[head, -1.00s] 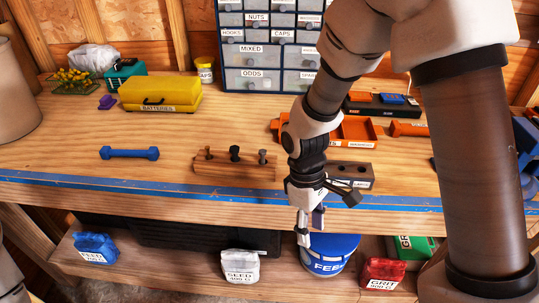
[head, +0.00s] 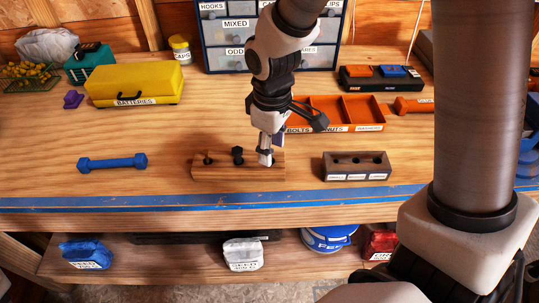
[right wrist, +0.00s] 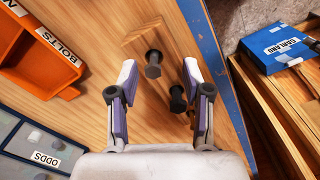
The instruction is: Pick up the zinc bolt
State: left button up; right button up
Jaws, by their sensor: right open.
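The wooden bolt block (head: 225,174) lies on the bench and holds upright bolts: a brownish one (head: 207,157) at the left and a black one (head: 238,154) in the middle. My right gripper (head: 266,158) is over the block's right end, pointing down, open and empty. In the head view it mostly hides the right bolt, the grey zinc one. In the right wrist view the zinc bolt (right wrist: 153,66) stands between the open fingertips, closer to the left finger; the black bolt (right wrist: 178,99) is beside the right finger. My left gripper is not in view.
A dark block with holes (head: 357,166) stands right of the bolt block. An orange divided tray (head: 335,128) is behind the gripper, with drawers (head: 235,59) farther back. A blue dumbbell-shaped part (head: 112,163) lies left. The bench's blue front edge (head: 130,204) is near.

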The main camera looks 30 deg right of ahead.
jog(key=f, duration=0.1)
jog(key=w+f, duration=0.1)
jog(key=f, duration=0.1)
jog(key=shift+w+d+f, duration=0.25)
jog(key=shift+w+f, duration=0.15)
jog(key=shift+w, duration=0.1)
jog(key=shift+s, duration=0.1)
jog(key=shift+s+a+r, duration=0.15)
jog(key=shift+s+r, duration=0.1)
jog(key=c, duration=0.3)
jog(key=shift+s+a+r, duration=0.1)
jog(key=shift+a, duration=0.05)
grip_shut()
jog(key=shift+a, duration=0.1)
pick_arm(q)
jog(key=shift+w+f, duration=0.1)
jog(key=shift+w, duration=0.5)
jog(key=shift+w, duration=0.1)
pick_arm(e)
jog(key=shift+d, duration=0.2)
